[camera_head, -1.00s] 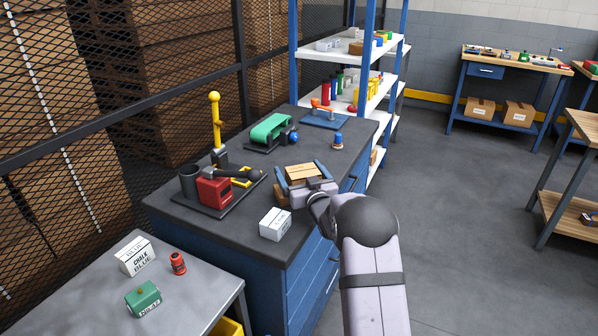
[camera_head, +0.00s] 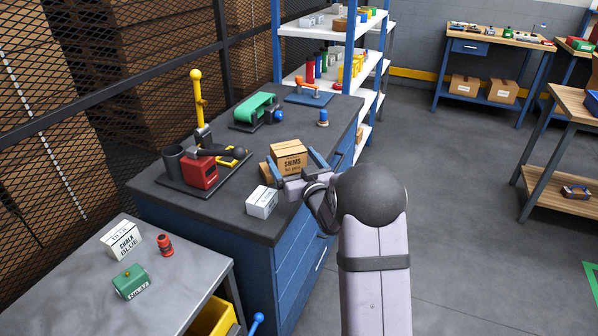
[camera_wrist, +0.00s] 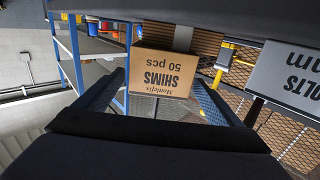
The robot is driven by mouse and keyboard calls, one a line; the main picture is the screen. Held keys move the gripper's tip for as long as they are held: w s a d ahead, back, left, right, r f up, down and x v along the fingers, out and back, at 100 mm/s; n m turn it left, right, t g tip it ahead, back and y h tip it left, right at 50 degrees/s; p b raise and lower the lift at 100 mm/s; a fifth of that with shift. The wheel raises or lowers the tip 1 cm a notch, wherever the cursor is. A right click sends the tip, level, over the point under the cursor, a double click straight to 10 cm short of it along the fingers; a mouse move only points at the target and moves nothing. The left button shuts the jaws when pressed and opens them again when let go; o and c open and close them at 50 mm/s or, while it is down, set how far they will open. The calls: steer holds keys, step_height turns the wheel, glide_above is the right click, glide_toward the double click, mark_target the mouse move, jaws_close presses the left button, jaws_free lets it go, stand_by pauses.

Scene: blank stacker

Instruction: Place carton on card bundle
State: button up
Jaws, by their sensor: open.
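The card bundle (camera_head: 266,173) is brown and partly hidden by the carton and my gripper. In the wrist view the bundle (camera_wrist: 208,43) has a grey band and lies directly at the carton's underside; the carton appears to rest on it. My gripper (camera_head: 294,167) is open on the near side of the carton, one blue finger towards each side. In the wrist view the fingers (camera_wrist: 160,85) show gaps to the carton.
A white box (camera_head: 262,202) stands close left of my gripper. A red device (camera_head: 200,172) and a yellow-knobbed post (camera_head: 198,95) stand further left. A green belt unit (camera_head: 255,108) and a small blue-capped item (camera_head: 323,118) are behind. Bare bench lies between.

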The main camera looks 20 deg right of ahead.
mark_target(293, 161)
steer(key=shift+s+b, duration=0.3)
steer(key=shift+s, duration=2.2)
steer(key=shift+s+f+m+g, duration=0.1)
steer(key=shift+s+m+g, duration=0.1)
steer(key=shift+m+g, duration=0.1)
steer(key=s+a+f+m+g+h, duration=0.1)
steer(key=s+f+m+g, duration=0.25)
steer(key=s, duration=0.45)
steer(key=s+f+m+g+h, duration=0.1)
steer(key=s+f+m+g, duration=0.2)
steer(key=s+g, duration=0.3)
steer(key=s+a+f+n+g+y, duration=0.1)
steer(key=s+a+f+n+g, duration=0.2)
steer(key=s, duration=0.4)
steer(key=s+a+f+n+g, duration=0.25)
steer(key=s+a, duration=0.25)
steer(key=s, duration=0.3)
steer(key=s+a+f+n+g+y, duration=0.1)
steer(key=s+a+f+n+g, duration=0.2)
steer(key=s, duration=0.4)
step_height(293, 161, up, 12)
steer(key=m+p, duration=0.1)
steer(key=p, duration=1.1)
steer(key=shift+w+a+r+t+p, duration=0.25)
steer(key=shift+w+a+t+p, duration=0.05)
steer(key=shift+a+p, duration=0.1)
